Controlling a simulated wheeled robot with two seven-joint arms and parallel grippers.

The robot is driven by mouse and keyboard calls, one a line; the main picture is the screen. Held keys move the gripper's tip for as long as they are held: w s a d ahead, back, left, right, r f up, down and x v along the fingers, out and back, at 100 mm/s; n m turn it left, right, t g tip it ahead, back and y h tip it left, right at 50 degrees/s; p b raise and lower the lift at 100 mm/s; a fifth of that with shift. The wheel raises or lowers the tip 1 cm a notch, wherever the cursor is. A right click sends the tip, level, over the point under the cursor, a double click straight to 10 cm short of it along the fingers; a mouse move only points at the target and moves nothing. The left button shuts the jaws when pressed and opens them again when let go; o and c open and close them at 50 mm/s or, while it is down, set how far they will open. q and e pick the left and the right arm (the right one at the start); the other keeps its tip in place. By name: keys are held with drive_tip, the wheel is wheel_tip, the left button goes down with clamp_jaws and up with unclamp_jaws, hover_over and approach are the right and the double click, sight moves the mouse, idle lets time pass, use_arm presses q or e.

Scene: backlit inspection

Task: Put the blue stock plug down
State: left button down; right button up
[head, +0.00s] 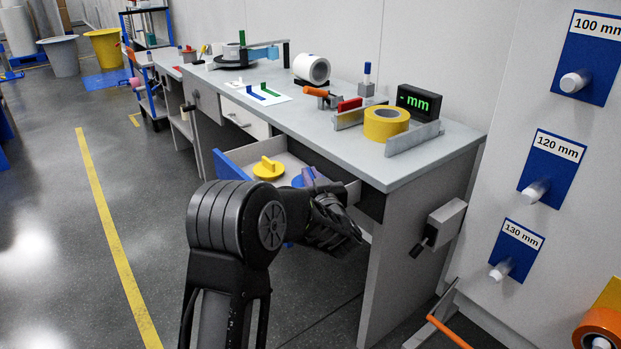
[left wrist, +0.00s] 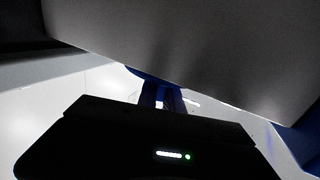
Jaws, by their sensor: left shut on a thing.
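The blue stock plug (head: 298,181) shows in the head view at the open drawer (head: 235,163), right of a yellow plug (head: 268,170) with a raised grip. My left gripper (head: 317,183) is shut on the blue plug, and its wrist hides part of plug and drawer. In the left wrist view, the fingers (left wrist: 161,97) are close together with a blue edge of the plug (left wrist: 148,73) just beyond them. Whether the plug touches the drawer floor I cannot tell. My right gripper is not in view.
The grey bench top (head: 430,160) overhangs the drawer. On it stand a yellow tape roll (head: 386,123), a black "mm" display (head: 419,102) and a white roll (head: 311,69). A grey box with a handle (head: 445,222) is on the bench end.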

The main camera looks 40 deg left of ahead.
use_arm(q)
drive_tip(key=shift+f+b, duration=0.4)
drive_tip(key=shift+f, duration=0.2)
drive_tip(key=c, duration=1.5)
unclamp_jaws()
drive_tip(key=shift+r, duration=0.25)
drive_tip(key=shift+r+p, duration=0.4)
drive_tip(key=shift+p, duration=0.1)
drive_tip(key=p+v, duration=0.1)
drive_tip(key=v, duration=1.1)
